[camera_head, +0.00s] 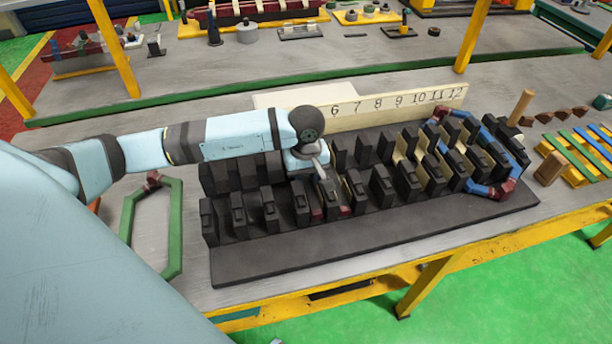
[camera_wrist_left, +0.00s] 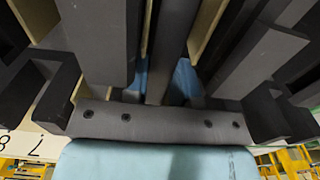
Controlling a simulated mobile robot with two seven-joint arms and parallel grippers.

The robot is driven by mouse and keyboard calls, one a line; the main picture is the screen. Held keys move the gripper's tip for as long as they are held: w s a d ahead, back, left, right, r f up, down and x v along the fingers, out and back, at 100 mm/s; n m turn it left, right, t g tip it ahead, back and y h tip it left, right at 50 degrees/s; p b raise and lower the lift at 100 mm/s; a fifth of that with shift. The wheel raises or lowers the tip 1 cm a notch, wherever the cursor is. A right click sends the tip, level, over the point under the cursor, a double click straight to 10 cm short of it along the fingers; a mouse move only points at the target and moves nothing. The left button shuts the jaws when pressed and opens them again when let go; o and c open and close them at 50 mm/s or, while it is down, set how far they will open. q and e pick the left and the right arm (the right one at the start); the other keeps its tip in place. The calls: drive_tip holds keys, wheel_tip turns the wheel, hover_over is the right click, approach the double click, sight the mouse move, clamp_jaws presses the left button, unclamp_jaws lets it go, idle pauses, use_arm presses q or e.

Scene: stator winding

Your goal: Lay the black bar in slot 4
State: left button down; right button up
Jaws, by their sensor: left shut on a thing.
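The black slotted rack (camera_head: 375,237) lies on the table with two rows of upright black teeth. A pale number board (camera_head: 375,108) stands behind it; 6 to 12 show, and my left arm hides the lower numbers, so I cannot pick out slot 4. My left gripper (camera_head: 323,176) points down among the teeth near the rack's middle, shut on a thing. In the left wrist view a narrow dark bar (camera_wrist_left: 174,45) runs between the wide dark parts, and looks like the black bar. In the head view it is hard to tell from the teeth. My right gripper is not in view.
A blue coil (camera_head: 484,140) with dark red ends sits around teeth at the rack's right. A green coil (camera_head: 176,225) lies left of the rack. A wooden peg (camera_head: 520,107) and a yellow pallet (camera_head: 573,160) are at the right. The rack's front strip is clear.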

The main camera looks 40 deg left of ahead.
sight(306, 179)
use_arm(q)
drive_tip(key=shift+f, duration=0.2)
drive_tip(key=c, duration=0.8)
unclamp_jaws()
drive_tip(key=shift+r, duration=0.25)
drive_tip(key=shift+r, duration=0.5)
drive_tip(key=shift+r, duration=0.15)
drive_tip(key=shift+r+p, duration=1.6)
drive_tip(key=shift+r, duration=2.15)
